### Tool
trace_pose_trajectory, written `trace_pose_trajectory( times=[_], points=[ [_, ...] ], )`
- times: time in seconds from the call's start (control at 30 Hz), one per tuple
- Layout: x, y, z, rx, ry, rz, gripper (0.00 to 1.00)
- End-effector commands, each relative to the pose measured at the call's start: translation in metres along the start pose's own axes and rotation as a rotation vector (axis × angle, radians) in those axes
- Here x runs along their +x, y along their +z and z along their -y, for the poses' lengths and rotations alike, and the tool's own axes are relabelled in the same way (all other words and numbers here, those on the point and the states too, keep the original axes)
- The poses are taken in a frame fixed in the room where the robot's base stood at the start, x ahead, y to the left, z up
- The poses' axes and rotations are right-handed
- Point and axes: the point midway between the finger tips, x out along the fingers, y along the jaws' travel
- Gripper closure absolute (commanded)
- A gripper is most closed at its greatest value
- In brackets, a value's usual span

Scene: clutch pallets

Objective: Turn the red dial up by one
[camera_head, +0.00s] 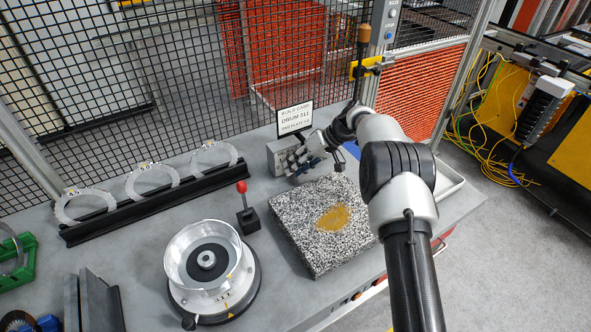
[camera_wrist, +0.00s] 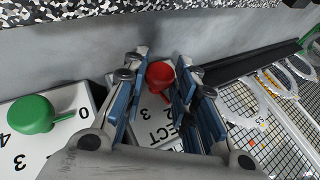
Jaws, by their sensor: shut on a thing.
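The red dial (camera_wrist: 159,75) sits on a white plate with black lettering, in the upper middle of the wrist view. My gripper (camera_wrist: 160,88) has its blue-sided fingers on both sides of the red dial, shut on it. In the head view my gripper (camera_head: 312,152) is at the front of a grey box (camera_head: 278,157) at the back of the bench, and the red dial is hidden there. Part of the plate's marking reads "ECT". The number the red dial points to is hidden by the fingers.
A green dial (camera_wrist: 32,114) with numbers around it is left of my gripper. A build card (camera_head: 295,118) stands behind the box. A speckled block (camera_head: 325,222), a red-knobbed lever (camera_head: 246,208), a round drum fixture (camera_head: 210,270) and a black rack of rings (camera_head: 150,200) stand nearby.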

Motion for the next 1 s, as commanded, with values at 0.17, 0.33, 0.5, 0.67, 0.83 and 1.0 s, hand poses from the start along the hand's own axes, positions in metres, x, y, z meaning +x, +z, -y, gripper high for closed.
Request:
trace_pose_trajectory(
  times=[0.17,0.33,0.5,0.67,0.83,1.0],
  points=[
    [0.0018,0.0003,-0.0043,0.039,-0.094,-0.002,0.98],
    [0.0017,0.0007,-0.0046,0.064,-0.152,-0.001,0.98],
    [0.0008,0.0001,-0.004,0.075,-0.179,-0.001,0.98],
    [0.0006,0.0,-0.0037,0.079,-0.185,-0.001,0.98],
    [0.0005,0.0,-0.0035,0.079,-0.185,-0.001,0.98],
    [0.0006,0.0,-0.0035,0.079,-0.185,0.0,0.69]
  ],
)
